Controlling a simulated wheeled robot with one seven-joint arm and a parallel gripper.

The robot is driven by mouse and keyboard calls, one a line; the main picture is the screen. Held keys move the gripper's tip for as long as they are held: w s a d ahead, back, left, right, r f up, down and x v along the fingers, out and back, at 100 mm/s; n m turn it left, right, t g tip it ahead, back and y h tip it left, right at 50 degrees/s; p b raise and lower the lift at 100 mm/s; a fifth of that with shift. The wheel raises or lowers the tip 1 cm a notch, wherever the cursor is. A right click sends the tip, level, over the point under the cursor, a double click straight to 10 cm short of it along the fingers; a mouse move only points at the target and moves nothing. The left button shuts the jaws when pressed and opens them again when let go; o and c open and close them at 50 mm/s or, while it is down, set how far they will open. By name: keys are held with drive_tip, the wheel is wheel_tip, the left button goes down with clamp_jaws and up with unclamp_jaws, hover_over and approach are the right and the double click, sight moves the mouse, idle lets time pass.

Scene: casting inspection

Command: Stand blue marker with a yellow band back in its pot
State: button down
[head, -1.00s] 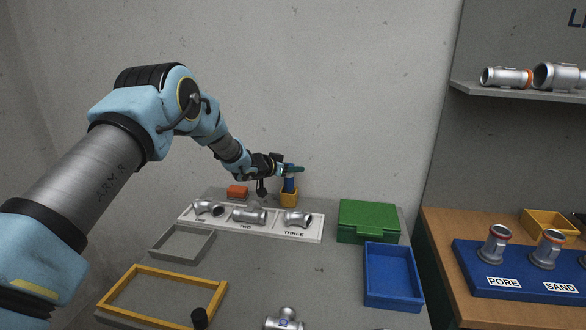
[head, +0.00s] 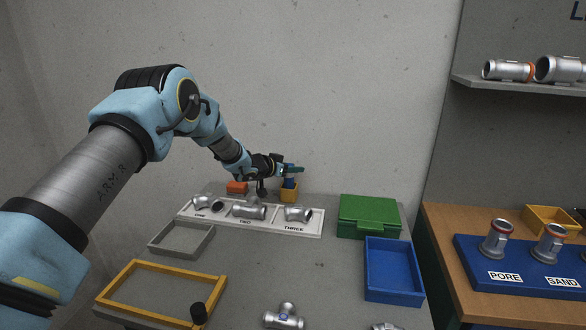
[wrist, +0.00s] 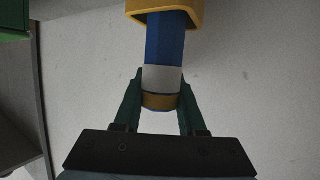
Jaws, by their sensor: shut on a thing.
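The blue marker (wrist: 166,45) shows large in the wrist view, with a pale band and a yellow-brown band at the end near my gripper. My gripper (wrist: 162,92) is shut on it, with one dark green finger on each side of the banded end. The marker's other end reaches into the mouth of the yellow pot (wrist: 197,14), and its tip is hidden there. In the head view, the pot (head: 289,195) stands at the back of the grey table by the wall. The marker (head: 289,183) stands about upright between the pot and my gripper (head: 294,169).
An orange-red block (head: 237,187) lies left of the pot. A white numbered board (head: 270,226) with several metal fittings lies in front. A green box (head: 369,217) and a blue tray (head: 393,298) stand to the right. Yellow (head: 148,266) and grey (head: 170,252) frames lie nearer left.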

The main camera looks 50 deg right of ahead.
drive_tip(key=shift+f, duration=0.45)
drive_tip(key=shift+c, duration=2)
unclamp_jaws()
drive_tip(key=shift+a+r+b, duration=0.25)
drive_tip(key=shift+a+b, duration=0.2)
drive_tip(key=shift+a, duration=0.15)
drive_tip(key=b+v, duration=0.2)
drive_tip(key=v, duration=0.7)
drive_tip(key=shift+a, duration=0.3)
drive_tip(key=shift+r, duration=0.15)
